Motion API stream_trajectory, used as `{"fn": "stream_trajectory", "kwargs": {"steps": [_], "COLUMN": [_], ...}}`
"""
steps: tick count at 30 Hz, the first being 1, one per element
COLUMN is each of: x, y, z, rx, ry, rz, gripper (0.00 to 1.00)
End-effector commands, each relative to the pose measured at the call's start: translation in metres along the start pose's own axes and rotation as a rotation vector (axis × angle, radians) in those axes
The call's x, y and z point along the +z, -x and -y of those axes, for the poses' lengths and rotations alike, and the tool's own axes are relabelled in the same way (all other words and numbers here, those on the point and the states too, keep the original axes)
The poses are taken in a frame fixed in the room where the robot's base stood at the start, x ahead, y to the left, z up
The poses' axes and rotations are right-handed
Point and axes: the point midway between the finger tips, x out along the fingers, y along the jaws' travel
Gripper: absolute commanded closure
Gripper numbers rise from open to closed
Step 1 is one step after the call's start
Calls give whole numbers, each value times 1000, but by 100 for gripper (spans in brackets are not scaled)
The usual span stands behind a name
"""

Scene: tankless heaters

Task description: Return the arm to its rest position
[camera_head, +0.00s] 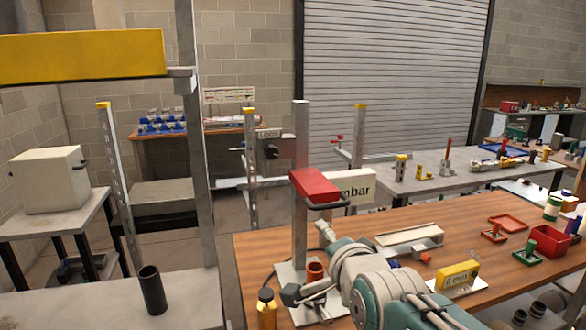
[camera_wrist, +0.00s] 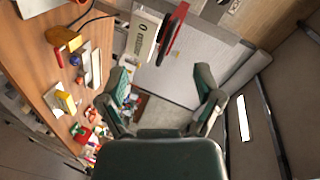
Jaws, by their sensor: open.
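My gripper (camera_wrist: 165,97) shows in the wrist view with its two dark green fingers spread wide. Nothing is between the fingers; floor and small items show beyond them. In the head view my teal and grey arm (camera_head: 385,280) reaches in from the bottom edge, low in front of the wooden table (camera_head: 345,228). I cannot clearly make out the fingers in the head view. The wooden table (camera_wrist: 38,62) lies to the left of the fingers in the wrist view, apart from them.
A metal post with a red box (camera_head: 314,186) and a lettered white sign (camera_head: 352,191) stand by the table. The red part (camera_wrist: 172,35) is above the fingers in the wrist view. A yellow block (camera_head: 457,275), red bin (camera_head: 550,241) and dark cylinder (camera_head: 152,290) stand around my arm.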

Motion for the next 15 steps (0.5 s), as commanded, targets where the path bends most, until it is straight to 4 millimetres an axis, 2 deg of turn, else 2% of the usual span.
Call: {"fn": "stream_trajectory", "kwargs": {"steps": [5,12,15], "x": [-3,5,11], "y": [30,99,128], "z": [-47,-131,-159], "rx": [186,481,561], "ry": [259,699,840], "rz": [56,298,427], "gripper": [16,16,16]}}
